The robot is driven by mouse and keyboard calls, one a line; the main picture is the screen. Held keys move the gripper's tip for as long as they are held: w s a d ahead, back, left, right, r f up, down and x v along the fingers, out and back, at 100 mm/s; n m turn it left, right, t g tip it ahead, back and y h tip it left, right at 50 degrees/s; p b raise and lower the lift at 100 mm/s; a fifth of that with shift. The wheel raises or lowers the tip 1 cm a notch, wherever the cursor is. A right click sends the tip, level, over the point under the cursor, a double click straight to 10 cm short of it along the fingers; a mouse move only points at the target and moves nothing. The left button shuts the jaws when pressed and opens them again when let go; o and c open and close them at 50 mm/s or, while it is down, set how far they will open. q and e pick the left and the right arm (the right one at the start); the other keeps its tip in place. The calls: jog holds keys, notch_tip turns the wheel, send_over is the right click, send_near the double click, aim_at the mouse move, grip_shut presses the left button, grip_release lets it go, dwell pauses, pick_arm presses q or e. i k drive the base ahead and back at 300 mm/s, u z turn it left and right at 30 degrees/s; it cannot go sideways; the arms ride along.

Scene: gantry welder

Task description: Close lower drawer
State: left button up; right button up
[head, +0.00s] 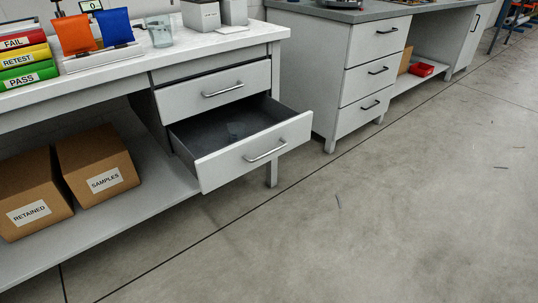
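The lower drawer (252,154) of the near white workbench is pulled well out. Its front panel carries a metal bar handle (266,151), and its grey inside looks empty apart from a faint, unclear shape. The upper drawer (213,91) above it looks nearly flush with the bench, with a similar handle (222,89). Neither of my grippers shows in the head view.
The bench top (215,43) holds coloured binders (25,60), a glass beaker (160,31) and small boxes. Cardboard boxes (92,165) sit on the low shelf. A second drawer cabinet (365,70) stands behind. The floor (380,210) in front is mostly clear.

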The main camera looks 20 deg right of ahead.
aim_at(201, 141)
jog(key=z, duration=0.5)
jog(key=i, duration=1.1)
jog(key=z, duration=0.45)
jog(key=k, duration=0.8)
jog(key=u, duration=0.5)
jog(key=i, duration=0.55)
jog(key=u, duration=0.05)
